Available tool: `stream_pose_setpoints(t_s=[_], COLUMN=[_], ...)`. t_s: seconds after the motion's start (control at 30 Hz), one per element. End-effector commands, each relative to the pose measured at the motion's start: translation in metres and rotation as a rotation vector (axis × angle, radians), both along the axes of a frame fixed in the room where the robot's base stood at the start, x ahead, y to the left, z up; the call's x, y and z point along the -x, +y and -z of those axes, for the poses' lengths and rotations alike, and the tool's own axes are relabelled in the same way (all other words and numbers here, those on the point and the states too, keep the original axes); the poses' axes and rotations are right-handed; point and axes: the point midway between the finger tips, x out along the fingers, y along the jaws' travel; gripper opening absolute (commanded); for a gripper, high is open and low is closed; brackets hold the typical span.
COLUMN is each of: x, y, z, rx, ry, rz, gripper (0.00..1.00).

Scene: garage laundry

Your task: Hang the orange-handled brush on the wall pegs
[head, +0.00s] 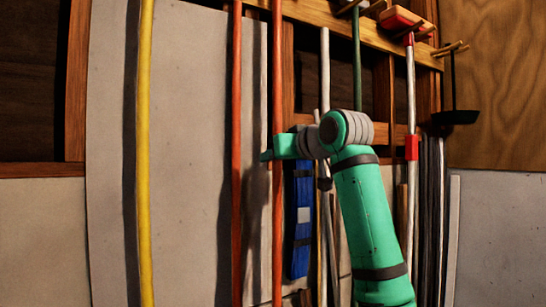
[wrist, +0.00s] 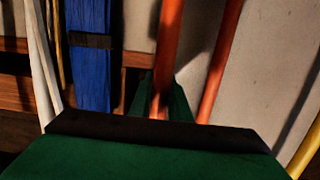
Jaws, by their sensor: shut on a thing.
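My gripper (head: 275,154) is shut on a long orange handle (head: 277,90), which stands about upright. In the wrist view this handle (wrist: 168,45) runs down between the green fingers (wrist: 160,100). Both its ends leave the head view, so its brush head is not seen. A second orange pole (head: 236,120) stands just left of it, apart from the gripper; it also shows in the wrist view (wrist: 218,65). Wooden pegs (head: 452,48) stick out from a wooden wall rail (head: 310,12) at the upper right. Which pegs are free is hard to tell.
A red-headed tool (head: 398,18) with a white handle and a black dustpan-like tool (head: 455,116) hang at the right. A green pole (head: 357,60) hangs nearby. A blue strapped bundle (head: 299,225) is close behind my gripper. A yellow pole (head: 145,150) stands at the left.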

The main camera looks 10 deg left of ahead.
Motion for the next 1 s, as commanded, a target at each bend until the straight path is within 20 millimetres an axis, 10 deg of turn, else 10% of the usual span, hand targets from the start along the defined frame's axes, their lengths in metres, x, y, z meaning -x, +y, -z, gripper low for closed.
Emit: stream_pose_setpoints(t_s=[0.97,1.0], x=[0.001,0.001], y=[0.0,0.0], z=[0.015,0.015], rx=[-0.001,-0.001], ry=[-0.003,-0.003], rz=[0.0,0.0], gripper=[0.0,0.19])
